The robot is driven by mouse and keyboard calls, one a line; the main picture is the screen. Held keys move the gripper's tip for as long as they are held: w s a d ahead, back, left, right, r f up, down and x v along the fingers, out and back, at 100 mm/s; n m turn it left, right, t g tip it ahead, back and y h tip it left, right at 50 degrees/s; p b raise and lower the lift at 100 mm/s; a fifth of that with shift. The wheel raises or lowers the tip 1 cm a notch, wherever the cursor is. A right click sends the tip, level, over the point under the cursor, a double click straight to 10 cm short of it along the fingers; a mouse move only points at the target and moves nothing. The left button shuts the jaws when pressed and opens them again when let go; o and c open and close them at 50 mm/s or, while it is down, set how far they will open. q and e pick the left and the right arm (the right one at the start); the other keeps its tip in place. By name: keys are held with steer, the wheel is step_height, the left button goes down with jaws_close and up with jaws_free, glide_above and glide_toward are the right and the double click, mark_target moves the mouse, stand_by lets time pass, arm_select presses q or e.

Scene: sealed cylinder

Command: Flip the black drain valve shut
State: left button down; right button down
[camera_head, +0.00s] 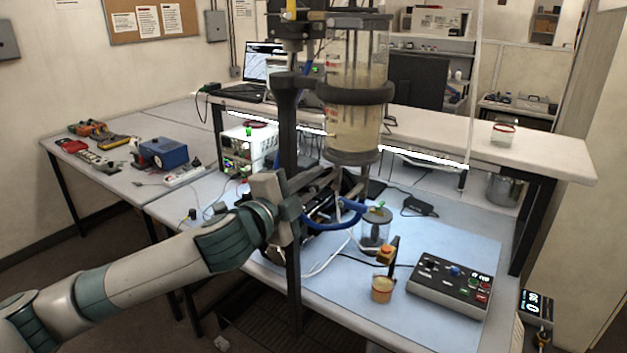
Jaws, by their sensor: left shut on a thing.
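The sealed cylinder (353,130) is clear with cloudy yellowish contents and dark collars, held upright on a black frame. My left gripper (334,182) reaches in from the left, just below the cylinder's base. Its jaws are shut on a small dark part there, which looks like the black drain valve. The valve is mostly hidden by the fingers and frame, so its handle angle cannot be told. A blue hose (322,224) loops just below the gripper. My right gripper is not in view.
A black frame post (291,265) stands beside my left wrist. A lidded clear jar (375,232), a small orange cup (382,290) and a control box (450,285) stand on the blue mat (455,238). A white power supply (246,148) stands behind.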

arm_select(q)
steer(key=m, duration=0.3)
steer(key=shift+r+p, duration=0.35)
steer(key=shift+p, duration=0.05)
steer(key=c, duration=1.8)
jaws_free()
steer(key=shift+a, duration=0.15)
